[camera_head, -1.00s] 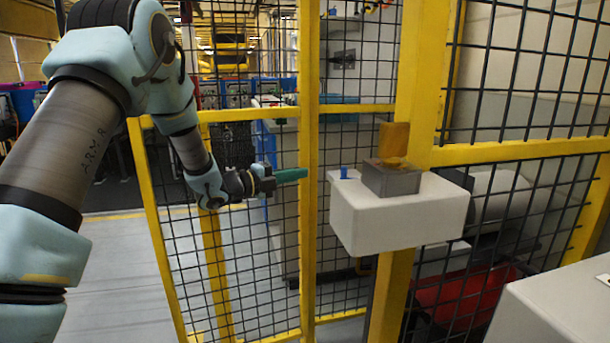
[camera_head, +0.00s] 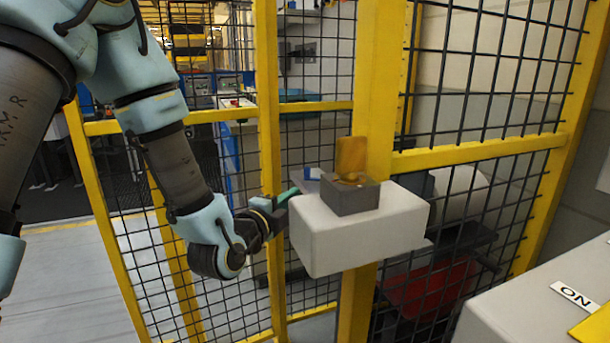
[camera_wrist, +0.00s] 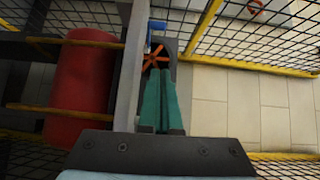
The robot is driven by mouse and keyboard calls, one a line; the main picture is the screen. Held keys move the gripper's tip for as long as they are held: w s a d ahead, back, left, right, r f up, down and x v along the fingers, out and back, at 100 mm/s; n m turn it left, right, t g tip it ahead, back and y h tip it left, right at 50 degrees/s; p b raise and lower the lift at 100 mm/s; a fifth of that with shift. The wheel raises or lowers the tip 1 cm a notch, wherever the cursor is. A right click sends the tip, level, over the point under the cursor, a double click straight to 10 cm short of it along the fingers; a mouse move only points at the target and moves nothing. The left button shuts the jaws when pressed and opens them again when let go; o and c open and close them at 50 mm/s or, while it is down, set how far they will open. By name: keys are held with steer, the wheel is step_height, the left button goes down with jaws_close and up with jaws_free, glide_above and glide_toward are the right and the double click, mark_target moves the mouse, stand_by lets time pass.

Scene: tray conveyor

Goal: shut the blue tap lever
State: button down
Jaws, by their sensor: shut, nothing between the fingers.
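The blue tap lever (camera_head: 313,174) is a small blue piece at the left back of the white block, partly hidden by the grey box. A blue piece (camera_wrist: 157,26) also shows at the top of the wrist view, just beyond an orange spoked part (camera_wrist: 156,57). My gripper (camera_head: 290,193) has teal fingers, shut and empty, and is just left of the white block, close below the lever in the picture. In the wrist view my gripper (camera_wrist: 159,72) points at the orange part, with the blue piece farther ahead. I cannot tell whether the fingers touch anything.
The white block (camera_head: 350,240) carries a grey box (camera_head: 350,198) with a raised amber lid (camera_head: 351,155). Yellow posts (camera_head: 268,130) and black mesh stand close around my arm. A red cylinder (camera_wrist: 82,85) is left in the wrist view. A white surface (camera_head: 530,310) is at lower right.

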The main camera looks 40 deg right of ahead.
steer(key=p, duration=0.2)
glide_toward(305, 176)
steer(key=s+d+r, duration=0.2)
steer(key=s+d, duration=0.1)
steer(key=d, duration=0.3)
steer(key=w, duration=0.1)
steer(key=w+p, duration=0.1)
steer(key=w, duration=0.1)
steer(key=shift+w+d+f, duration=0.2)
steer(key=shift+d+f, duration=0.05)
steer(key=shift+d, duration=0.1)
steer(key=shift+w+d, duration=0.15)
steer(key=shift+w, duration=0.1)
steer(key=shift+f, duration=0.1)
